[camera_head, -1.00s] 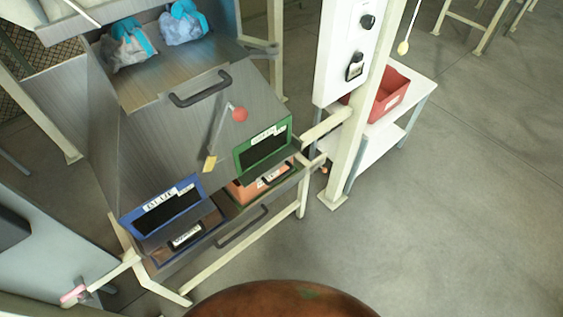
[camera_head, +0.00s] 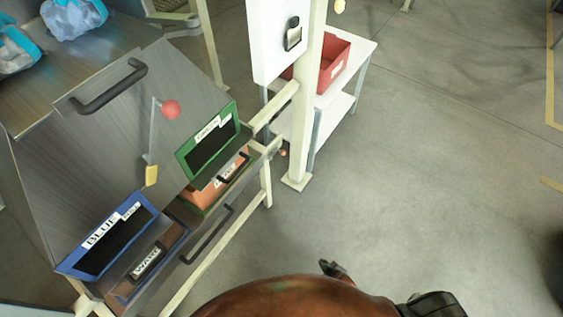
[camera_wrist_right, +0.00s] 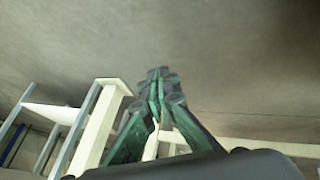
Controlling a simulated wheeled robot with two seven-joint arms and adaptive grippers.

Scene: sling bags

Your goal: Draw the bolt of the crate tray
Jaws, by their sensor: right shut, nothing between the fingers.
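The crate tray (camera_head: 168,299) sits low under the sloped metal front, with a dark bar handle (camera_head: 208,235) on its near side. It holds a crate with an orange front (camera_head: 203,194) and another with a white label (camera_head: 147,262). A small orange knob (camera_head: 283,152) shows by the tray's far right end, near the cream post; I cannot tell whether it is the bolt. My right gripper (camera_head: 330,268) is low at the front, right of the tray and apart from it. In the right wrist view its green fingers (camera_wrist_right: 158,75) are shut and empty. My left gripper is out of view.
A blue-framed opening (camera_head: 108,236) and a green-framed one (camera_head: 208,145) stand above the tray. A cream post (camera_head: 306,130) and a white shelf (camera_head: 340,104) with a red bin (camera_head: 333,62) stand behind. The floor at right is clear.

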